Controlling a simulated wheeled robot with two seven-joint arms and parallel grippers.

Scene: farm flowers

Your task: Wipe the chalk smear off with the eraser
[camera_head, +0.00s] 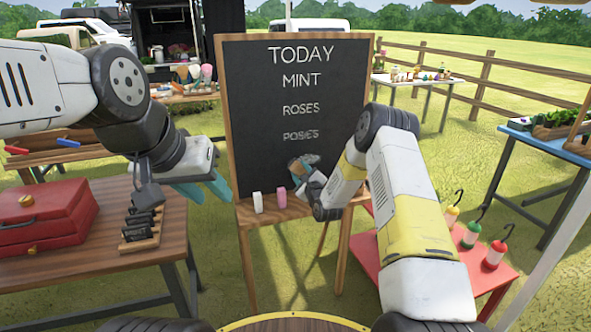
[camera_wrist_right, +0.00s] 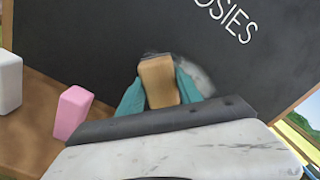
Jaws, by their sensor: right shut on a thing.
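The black chalkboard (camera_head: 257,110) stands upright in a wooden frame, lettered TODAY, MINT, ROSES, POSIES. My right gripper (camera_head: 301,175) is shut on the eraser (camera_head: 299,166), a tan block, at the lower part of the board below POSIES. In the right wrist view the eraser (camera_wrist_right: 158,82) sits between teal fingers, close against the board; exact contact cannot be told. The pale grey chalk smear (camera_wrist_right: 197,76) shows beside and behind the eraser, partly hidden by it and the fingers. My left gripper (camera_head: 215,188) is empty, its teal fingers apart, left of the board.
A white chalk (camera_head: 257,202) and a pink chalk (camera_head: 281,198) stand on the board's wooden ledge (camera_head: 300,211), left of my right gripper. A table with a red toolbox (camera_head: 45,215) is at left. A red stand with bottles (camera_head: 470,234) is at right.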

